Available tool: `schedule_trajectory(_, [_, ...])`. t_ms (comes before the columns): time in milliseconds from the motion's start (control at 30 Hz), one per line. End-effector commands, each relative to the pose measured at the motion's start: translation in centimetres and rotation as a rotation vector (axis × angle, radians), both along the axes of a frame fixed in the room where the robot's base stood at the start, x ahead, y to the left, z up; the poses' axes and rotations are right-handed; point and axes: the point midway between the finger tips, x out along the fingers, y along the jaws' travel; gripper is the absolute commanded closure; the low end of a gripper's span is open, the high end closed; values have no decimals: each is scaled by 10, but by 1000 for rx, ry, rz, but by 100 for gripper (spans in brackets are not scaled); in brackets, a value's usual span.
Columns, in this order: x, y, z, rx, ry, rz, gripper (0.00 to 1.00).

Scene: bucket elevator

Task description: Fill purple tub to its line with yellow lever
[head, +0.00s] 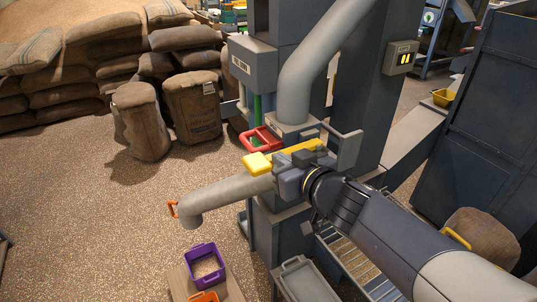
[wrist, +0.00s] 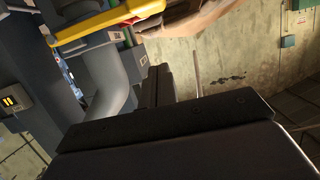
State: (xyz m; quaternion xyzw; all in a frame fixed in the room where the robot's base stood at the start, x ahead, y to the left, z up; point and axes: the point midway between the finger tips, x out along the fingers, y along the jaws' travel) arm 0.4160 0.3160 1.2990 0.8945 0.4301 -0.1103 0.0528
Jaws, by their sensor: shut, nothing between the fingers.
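The purple tub (head: 191,272) stands at the bottom of the head view on a wooden surface. Pale grain shows inside it; I cannot make out its line. The yellow lever (head: 257,163) runs across the machine, with a block-like handle at its left end. It also crosses the top left of the wrist view (wrist: 90,30). My gripper (head: 283,181) is shut and empty, close beside the lever on its near side; I cannot tell if they touch. The grey spout (head: 225,197) slopes down left, its mouth beyond the tub in the picture.
A red handle (head: 262,138) sits just behind the yellow lever. An orange handle (head: 172,209) is near the spout mouth. An orange tub (head: 204,297) is beside the purple one. Sacks (head: 140,122) stand behind. The floor at left is clear.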

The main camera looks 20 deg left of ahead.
Motion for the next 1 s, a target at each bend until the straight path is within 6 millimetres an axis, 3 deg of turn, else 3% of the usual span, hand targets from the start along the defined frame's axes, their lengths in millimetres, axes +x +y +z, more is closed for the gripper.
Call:
schedule_trajectory(467, [5,7,-3,1,2,0,100])
schedule_trajectory(1000, [58,73,-24,-1,1,1,100])
